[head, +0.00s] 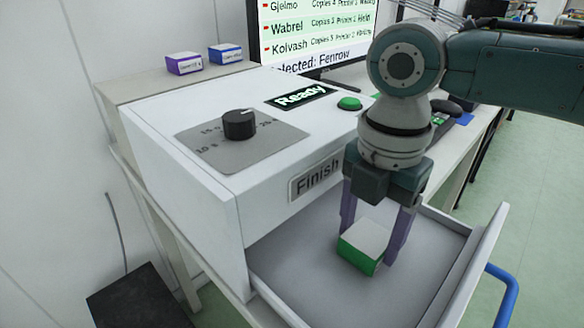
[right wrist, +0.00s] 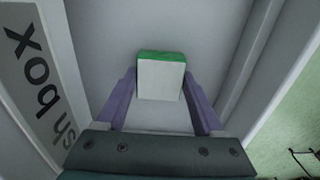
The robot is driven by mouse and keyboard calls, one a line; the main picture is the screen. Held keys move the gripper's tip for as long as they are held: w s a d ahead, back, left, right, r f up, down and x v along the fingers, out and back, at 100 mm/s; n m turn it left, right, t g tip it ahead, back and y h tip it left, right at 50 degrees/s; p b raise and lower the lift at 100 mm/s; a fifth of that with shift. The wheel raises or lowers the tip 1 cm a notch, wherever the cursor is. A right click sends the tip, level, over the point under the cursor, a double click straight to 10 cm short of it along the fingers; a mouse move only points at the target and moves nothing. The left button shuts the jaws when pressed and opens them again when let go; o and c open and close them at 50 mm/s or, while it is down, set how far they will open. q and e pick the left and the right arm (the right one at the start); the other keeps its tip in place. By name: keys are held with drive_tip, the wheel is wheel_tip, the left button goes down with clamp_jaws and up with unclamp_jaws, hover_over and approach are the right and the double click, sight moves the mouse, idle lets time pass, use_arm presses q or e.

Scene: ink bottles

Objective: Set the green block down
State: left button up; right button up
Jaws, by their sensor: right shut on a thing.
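The green block (head: 362,246) has a white top and green sides. It is between the purple fingers of my right gripper (head: 376,240), inside the open drawer (head: 300,283). My right gripper is shut on it, pointing down. In the right wrist view the block (right wrist: 160,78) sits between the two fingertips, over the drawer's grey floor. I cannot tell whether its underside touches the floor. My left gripper is not in view.
The drawer has low walls and a blue handle (head: 508,290). The white machine (head: 190,130) with a black knob (head: 239,124) and green button (head: 349,103) stands behind it. Purple (head: 184,63) and blue (head: 225,53) blocks rest at the back left. Drawer floor around the block is clear.

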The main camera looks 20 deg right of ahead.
sight(368, 238)
drive_tip(key=shift+f, duration=0.15)
drive_tip(key=o, duration=1.4)
drive_tip(key=shift+o, duration=0.2)
wheel_tip(368, 238, up, 12)
drive_tip(key=p, duration=0.3)
drive_tip(key=shift+r, duration=0.2)
